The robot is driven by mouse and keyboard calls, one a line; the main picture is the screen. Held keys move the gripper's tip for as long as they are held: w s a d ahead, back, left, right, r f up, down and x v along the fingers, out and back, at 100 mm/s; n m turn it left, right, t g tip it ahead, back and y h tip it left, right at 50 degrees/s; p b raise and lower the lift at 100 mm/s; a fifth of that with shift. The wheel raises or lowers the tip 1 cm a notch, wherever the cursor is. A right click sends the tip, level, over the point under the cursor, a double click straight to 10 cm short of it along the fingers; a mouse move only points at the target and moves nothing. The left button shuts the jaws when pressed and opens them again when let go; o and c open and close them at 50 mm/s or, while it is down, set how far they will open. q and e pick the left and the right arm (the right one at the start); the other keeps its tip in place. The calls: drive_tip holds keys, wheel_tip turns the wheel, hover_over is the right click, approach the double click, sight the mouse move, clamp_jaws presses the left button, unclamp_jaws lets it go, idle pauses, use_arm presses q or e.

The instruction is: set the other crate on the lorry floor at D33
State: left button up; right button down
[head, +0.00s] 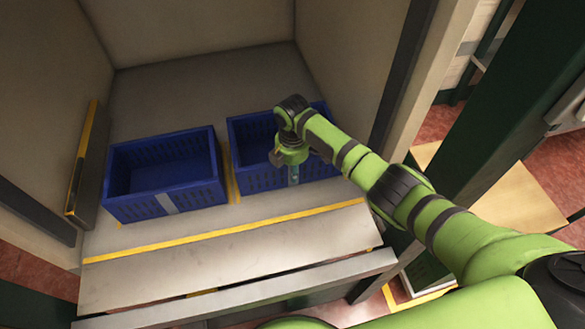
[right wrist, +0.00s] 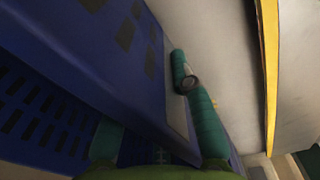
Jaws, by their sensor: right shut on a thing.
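Two empty-looking blue crates stand side by side on the grey lorry floor (head: 190,92). The left crate (head: 165,175) is apart from the right crate (head: 245,130), with a yellow strip showing between them. My right gripper (head: 293,172) is at the front wall of the right crate, pointing down. In the right wrist view its teal fingers (right wrist: 160,145) straddle the wall of the blue crate (right wrist: 100,60), shut on it. My arm hides part of the right crate. My left gripper is not in view. No D33 label can be read.
A yellow line (head: 225,231) runs along the floor in front of the crates, with the lorry's sill (head: 235,285) nearer. Walls close in the left, back and right sides. A dark yellow-edged board (head: 85,165) leans at the left wall. Free floor lies behind the crates.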

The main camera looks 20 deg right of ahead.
drive_tip(key=shift+f, duration=0.45)
drive_tip(key=c, duration=1)
unclamp_jaws()
wheel_tip(320, 180, up, 12)
drive_tip(key=shift+r, duration=0.1)
